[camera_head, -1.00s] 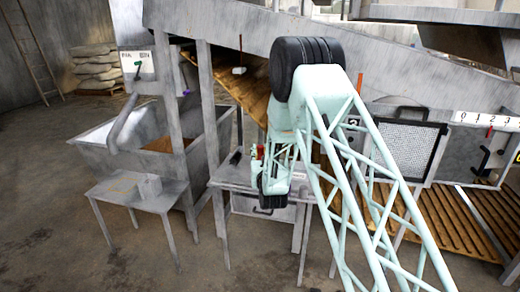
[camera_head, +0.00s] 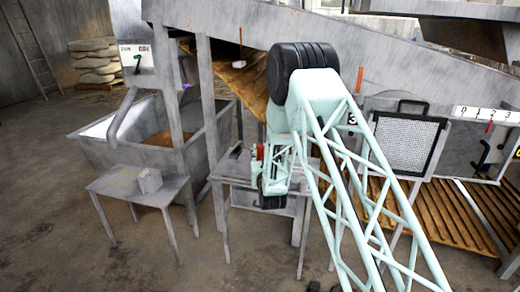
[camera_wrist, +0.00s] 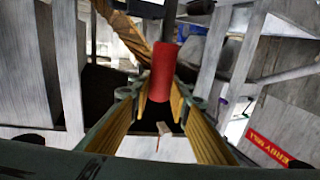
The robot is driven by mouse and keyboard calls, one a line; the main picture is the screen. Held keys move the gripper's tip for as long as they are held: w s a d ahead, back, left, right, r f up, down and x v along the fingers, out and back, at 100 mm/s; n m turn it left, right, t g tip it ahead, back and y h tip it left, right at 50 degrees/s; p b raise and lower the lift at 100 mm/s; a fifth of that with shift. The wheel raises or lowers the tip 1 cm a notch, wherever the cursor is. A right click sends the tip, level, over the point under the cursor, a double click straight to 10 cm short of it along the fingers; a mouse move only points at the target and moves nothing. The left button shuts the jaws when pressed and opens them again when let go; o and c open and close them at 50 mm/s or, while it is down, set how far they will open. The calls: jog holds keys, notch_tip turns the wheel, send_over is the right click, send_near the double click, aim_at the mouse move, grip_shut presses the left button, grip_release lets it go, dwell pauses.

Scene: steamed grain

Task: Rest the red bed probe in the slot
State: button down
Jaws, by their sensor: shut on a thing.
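The red bed probe (camera_wrist: 163,70) shows in the wrist view as a red cylinder between the yellow-lined fingers of my gripper (camera_wrist: 163,108). My gripper is shut on it, and its lower end is hard to make out between the fingers. In the head view a small bit of red (camera_head: 259,151) shows beside my gripper (camera_head: 272,175), above the middle grey table (camera_head: 230,170). My arm hides part of that table. I cannot make out the slot for certain in either view.
A small grey table (camera_head: 112,187) at left bears a grey block (camera_head: 149,181). Behind it stands a grey bin (camera_head: 100,150) with brown content. A grey post (camera_head: 212,110) rises close left of my gripper. A mesh panel (camera_head: 403,145) stands at right. Floor at front left is clear.

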aim_at(260, 157)
jog(key=shift+f, duration=0.25)
jog(key=shift+f, duration=0.65)
jog(key=shift+f+b, duration=0.55)
jog(key=shift+f, duration=0.15)
jog(key=shift+f, duration=0.25)
notch_tip(260, 157, down, 9)
jog(key=b, duration=0.7)
dwell(1.2)
jog(key=shift+f+b, duration=0.25)
jog(key=shift+b, duration=0.1)
dwell(0.3)
jog(key=c, duration=2.4)
grip_release()
jog(key=shift+o, duration=0.2)
